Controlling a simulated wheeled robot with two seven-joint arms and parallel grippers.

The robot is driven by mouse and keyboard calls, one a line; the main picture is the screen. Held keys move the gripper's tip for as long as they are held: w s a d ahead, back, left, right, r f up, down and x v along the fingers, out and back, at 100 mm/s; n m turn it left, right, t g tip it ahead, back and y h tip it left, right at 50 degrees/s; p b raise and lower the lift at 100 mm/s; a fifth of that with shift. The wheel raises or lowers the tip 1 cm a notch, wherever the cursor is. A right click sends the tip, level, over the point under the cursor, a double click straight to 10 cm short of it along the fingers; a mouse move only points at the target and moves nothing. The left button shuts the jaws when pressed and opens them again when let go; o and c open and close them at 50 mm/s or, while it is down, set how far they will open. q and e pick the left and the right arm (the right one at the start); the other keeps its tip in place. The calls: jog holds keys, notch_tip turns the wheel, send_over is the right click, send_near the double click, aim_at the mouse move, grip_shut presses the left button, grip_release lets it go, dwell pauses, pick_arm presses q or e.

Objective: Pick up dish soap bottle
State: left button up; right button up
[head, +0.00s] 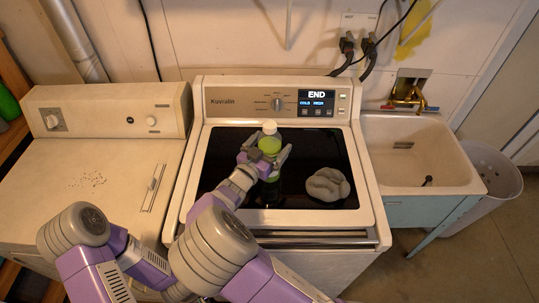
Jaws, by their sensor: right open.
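A green dish soap bottle (270,146) with a white cap stands upright on the black glass lid (222,150) of the washing machine. My right gripper (264,160) is open, with its fingers on either side of the bottle. The gripper hides part of the bottle's middle; its lower part shows dark green past the wrist. I cannot tell whether the fingers touch it. My left arm shows at the lower left, but its gripper is not in view.
A grey crumpled cloth-like lump (327,185) lies on the lid right of the bottle. The washer's control panel (240,102) rises behind. A utility sink (432,160) stands to the right, with a white basket (490,172) beyond. An older white machine (75,165) is at left.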

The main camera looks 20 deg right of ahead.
jog(key=shift+x, duration=0.9)
jog(key=shift+c, duration=0.3)
jog(key=shift+r, duration=0.1)
jog(key=c, duration=1.3)
